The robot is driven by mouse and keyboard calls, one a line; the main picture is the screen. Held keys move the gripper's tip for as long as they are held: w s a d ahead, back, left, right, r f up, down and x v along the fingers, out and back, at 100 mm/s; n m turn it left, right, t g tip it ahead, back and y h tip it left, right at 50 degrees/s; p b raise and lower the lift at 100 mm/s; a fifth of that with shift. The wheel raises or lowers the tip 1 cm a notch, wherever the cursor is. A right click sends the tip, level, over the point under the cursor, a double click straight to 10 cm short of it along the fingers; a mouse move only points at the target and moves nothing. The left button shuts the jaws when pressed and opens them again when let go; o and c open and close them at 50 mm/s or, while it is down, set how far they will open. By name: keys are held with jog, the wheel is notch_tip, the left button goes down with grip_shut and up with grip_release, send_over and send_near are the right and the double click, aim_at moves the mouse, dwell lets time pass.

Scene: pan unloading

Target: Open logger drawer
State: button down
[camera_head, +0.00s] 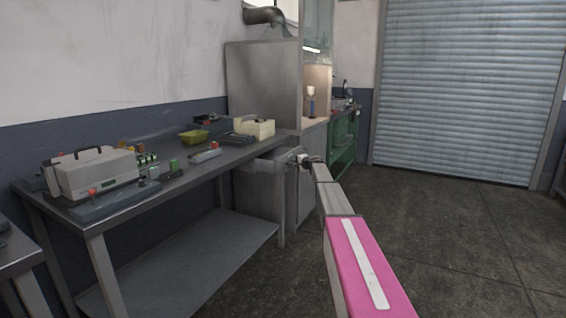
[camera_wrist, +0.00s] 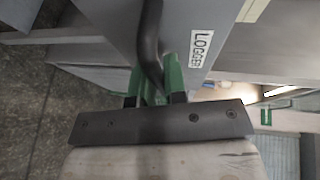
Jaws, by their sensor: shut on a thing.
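The logger drawer (camera_wrist: 110,22) is grey and bears a white label reading LOGGER (camera_wrist: 202,49) in the wrist view. A dark curved bar handle (camera_wrist: 150,38) stands on its front. My gripper (camera_wrist: 155,84) has green fingers, one on each side of this handle, and is shut on it. In the head view the drawer (camera_head: 268,164) is under the right end of the workbench, and my gripper (camera_head: 304,160) is at its front, small and partly hidden by my arm. I cannot tell how far the drawer stands out.
The metal workbench (camera_head: 215,160) carries a grey case (camera_head: 95,174), a yellow bin (camera_head: 193,137), a cream box (camera_head: 255,128) and several small devices. A grey cabinet (camera_head: 306,175) and a green-framed bench (camera_head: 345,140) stand beyond. The floor (camera_head: 440,215) on the right is clear, up to a roller shutter (camera_head: 465,90).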

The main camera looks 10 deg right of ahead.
jog(key=s+d, duration=0.5)
jog(key=d, duration=0.3)
jog(key=shift+s, duration=0.4)
jog(key=c, duration=1.5)
grip_release()
jog(key=shift+o, duration=0.2)
jog(key=v, duration=1)
jog(key=shift+s, duration=0.35)
jog(key=shift+d+r, duration=0.1)
